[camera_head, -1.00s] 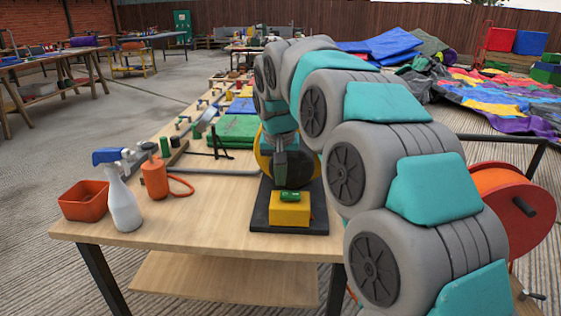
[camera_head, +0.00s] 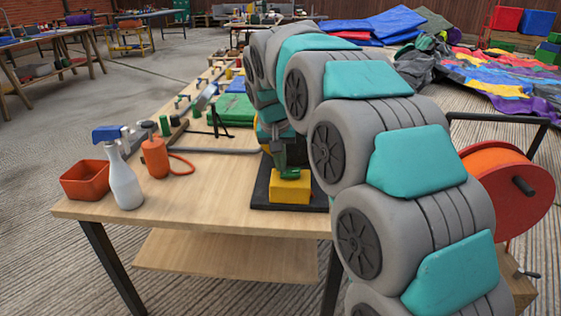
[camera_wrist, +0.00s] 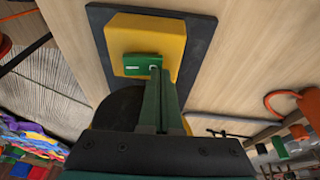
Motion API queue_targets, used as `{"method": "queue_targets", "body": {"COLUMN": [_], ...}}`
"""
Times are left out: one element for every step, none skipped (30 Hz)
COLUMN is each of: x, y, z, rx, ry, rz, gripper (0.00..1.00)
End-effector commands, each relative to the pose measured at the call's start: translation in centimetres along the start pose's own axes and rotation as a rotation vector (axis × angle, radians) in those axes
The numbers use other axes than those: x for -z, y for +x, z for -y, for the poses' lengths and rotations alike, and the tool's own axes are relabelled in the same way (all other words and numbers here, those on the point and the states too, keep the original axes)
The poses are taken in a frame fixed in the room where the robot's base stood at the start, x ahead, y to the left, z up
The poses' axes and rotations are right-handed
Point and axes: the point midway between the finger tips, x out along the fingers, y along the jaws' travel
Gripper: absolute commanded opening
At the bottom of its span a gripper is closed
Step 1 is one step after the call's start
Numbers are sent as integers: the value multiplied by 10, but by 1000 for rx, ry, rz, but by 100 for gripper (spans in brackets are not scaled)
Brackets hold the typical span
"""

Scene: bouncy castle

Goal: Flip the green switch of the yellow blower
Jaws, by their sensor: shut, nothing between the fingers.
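The yellow blower's box (camera_head: 290,187) stands on a dark base plate (camera_head: 262,190) near the front right of the wooden table. In the wrist view the yellow box (camera_wrist: 172,34) carries a green switch (camera_wrist: 140,65) with a small white mark on its face. My gripper (camera_wrist: 156,72) is shut and empty, its green fingers pointing at the switch. The fingertips overlap the switch's right part; whether they touch it I cannot tell. In the head view my gripper (camera_head: 289,173) is right above the yellow box and hides most of the switch.
A white spray bottle (camera_head: 124,180), a red-orange tray (camera_head: 86,180) and an orange canister (camera_head: 155,157) with a hose stand at the table's left. Green folded sheets (camera_head: 232,112) lie behind. A red-orange reel (camera_head: 507,190) stands at right. The table's front middle is clear.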

Motion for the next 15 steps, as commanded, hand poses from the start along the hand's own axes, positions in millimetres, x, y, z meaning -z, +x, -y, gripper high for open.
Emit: {"method": "queue_targets", "body": {"x": [0, 0, 0, 0, 0, 1, 1, 1, 1, 1, 2, 2, 2, 2, 2], "y": [0, 0, 0, 0, -1, -1, -2, -2, -3, -3, -4, -5, -5, -6, -6], "z": [0, 0, 0, 0, -1, -2, -3, -4, -6, -7, -8, -10, -11, -12, -13], "rx": [0, 0, 0, 0, 0, 0, 0, 0, 0, 0, 0, 0, 0, 0, 0], "ry": [0, 0, 0, 0, 0, 0, 0, 0, 0, 0, 0, 0, -1, 0, -1], "rz": [0, 0, 0, 0, 0, -1, 0, 0, -1, 0, 0, 0, 0, 0, 0], "gripper": [0, 0, 0, 0, 0, 0, 0, 0, 0, 0, 0, 0, 0, 0, 0]}}
